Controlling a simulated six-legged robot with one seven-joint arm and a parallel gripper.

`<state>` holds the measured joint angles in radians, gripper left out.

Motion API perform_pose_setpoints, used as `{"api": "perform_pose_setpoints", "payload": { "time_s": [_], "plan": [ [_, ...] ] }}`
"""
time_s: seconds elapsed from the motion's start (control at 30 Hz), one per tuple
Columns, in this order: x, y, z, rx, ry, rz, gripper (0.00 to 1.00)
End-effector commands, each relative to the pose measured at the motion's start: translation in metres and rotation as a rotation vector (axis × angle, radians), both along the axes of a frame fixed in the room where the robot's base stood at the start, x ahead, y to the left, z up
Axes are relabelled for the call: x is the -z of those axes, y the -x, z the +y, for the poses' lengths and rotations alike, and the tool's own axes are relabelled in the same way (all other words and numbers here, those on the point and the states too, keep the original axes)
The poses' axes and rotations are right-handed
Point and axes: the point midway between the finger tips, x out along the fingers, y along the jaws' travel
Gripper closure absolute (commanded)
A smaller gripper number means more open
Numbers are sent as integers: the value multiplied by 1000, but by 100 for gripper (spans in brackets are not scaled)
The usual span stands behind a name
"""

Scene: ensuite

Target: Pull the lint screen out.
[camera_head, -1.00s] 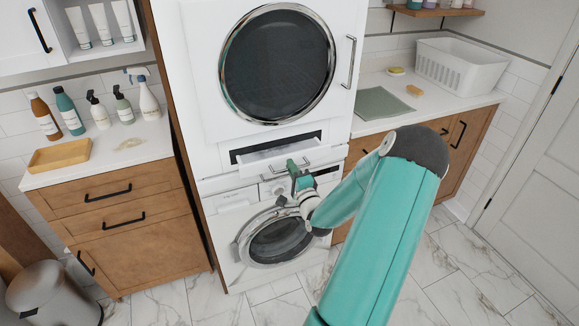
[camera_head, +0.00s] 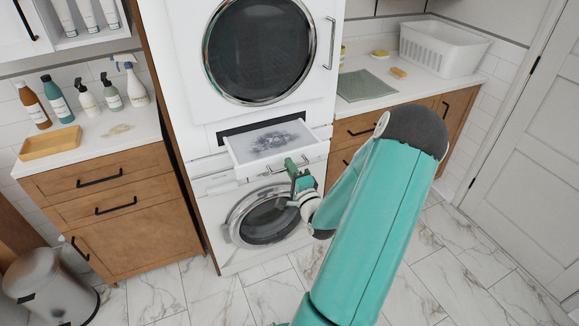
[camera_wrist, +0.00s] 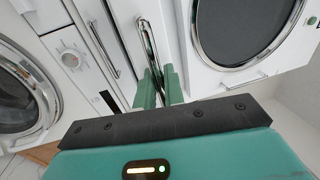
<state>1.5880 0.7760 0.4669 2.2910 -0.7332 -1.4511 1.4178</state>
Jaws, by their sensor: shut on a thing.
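The lint screen (camera_head: 240,154) is a white drawer-like tray below the dryer's round door. It stands well out of its slot, with a patch of grey lint on its mesh. My gripper (camera_head: 292,168) is at the tray's front, shut on its handle (camera_wrist: 147,42). In the wrist view the green fingers (camera_wrist: 158,86) close at the end of this metal bar handle. The exact contact is partly hidden by the fingers.
The dryer (camera_head: 200,100) stands above a washer with a round door (camera_head: 262,216). A left wooden cabinet (camera_head: 105,220) holds bottles and a yellow tray. A right counter (camera_head: 400,88) holds a white basket (camera_head: 440,48). The marble floor in front is clear.

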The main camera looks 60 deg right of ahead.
Motion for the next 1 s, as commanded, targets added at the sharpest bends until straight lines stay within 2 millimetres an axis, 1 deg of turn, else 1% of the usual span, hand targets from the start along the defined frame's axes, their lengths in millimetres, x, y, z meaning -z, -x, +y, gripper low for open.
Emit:
{"api": "perform_pose_setpoints", "payload": {
  "time_s": [0.3,0.33,0.4,0.67,0.77,0.87,1.0],
  "plan": [
    [0,0,1,-1,1,-1,100],
    [0,0,1,-1,1,-1,88],
    [0,0,1,-1,1,-1,75],
    [0,1,1,0,0,0,75],
    [1,5,3,0,0,1,75],
    [3,15,8,1,0,2,75],
    [9,37,21,2,-1,3,75]
  ]
}}
